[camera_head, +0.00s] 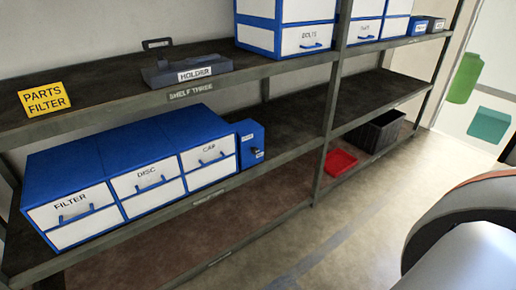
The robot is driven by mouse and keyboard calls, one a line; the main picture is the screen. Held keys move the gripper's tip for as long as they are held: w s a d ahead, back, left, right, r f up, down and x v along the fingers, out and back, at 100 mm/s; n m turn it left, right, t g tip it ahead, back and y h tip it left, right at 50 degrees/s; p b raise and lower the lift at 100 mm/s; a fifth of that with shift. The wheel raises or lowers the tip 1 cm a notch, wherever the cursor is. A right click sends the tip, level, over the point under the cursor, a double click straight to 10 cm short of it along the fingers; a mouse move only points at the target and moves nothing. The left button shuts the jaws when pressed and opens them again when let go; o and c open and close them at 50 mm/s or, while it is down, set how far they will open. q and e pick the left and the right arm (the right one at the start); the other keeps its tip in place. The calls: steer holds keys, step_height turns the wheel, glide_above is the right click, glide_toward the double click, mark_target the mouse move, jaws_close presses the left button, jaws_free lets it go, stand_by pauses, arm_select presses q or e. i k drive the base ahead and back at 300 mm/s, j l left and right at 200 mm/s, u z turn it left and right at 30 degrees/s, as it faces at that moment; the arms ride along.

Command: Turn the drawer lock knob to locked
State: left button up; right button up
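A small blue lock box (251,136) stands on the lower shelf, against the right end of the blue drawer unit. A small dark knob (257,153) shows on its front, low and to the right, under a small white label. The knob is too small to tell which way it points. The drawer unit (120,136) has white fronts labelled FILTER, DISC and CAP, and all its drawers look shut. Neither gripper is in view. A large part of my own right arm fills the lower right corner.
The upper shelf (110,105) holds a grey holder (190,68) and a yellow PARTS FILTER sign (44,99). A shelf post (328,120) rises right of the lock box. A red tray (341,162) and dark crate (378,132) sit low beyond it. Floor in front looks clear.

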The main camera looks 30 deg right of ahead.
mark_target(254, 150)
steer(key=i+l, duration=0.15)
steer(key=l, duration=0.55)
steer(key=i+l+u, duration=0.1)
steer(key=l, duration=0.65)
steer(key=i+l, duration=0.1)
steer(key=l, duration=0.6)
steer(key=i+l+u, duration=0.1)
steer(key=l, duration=0.65)
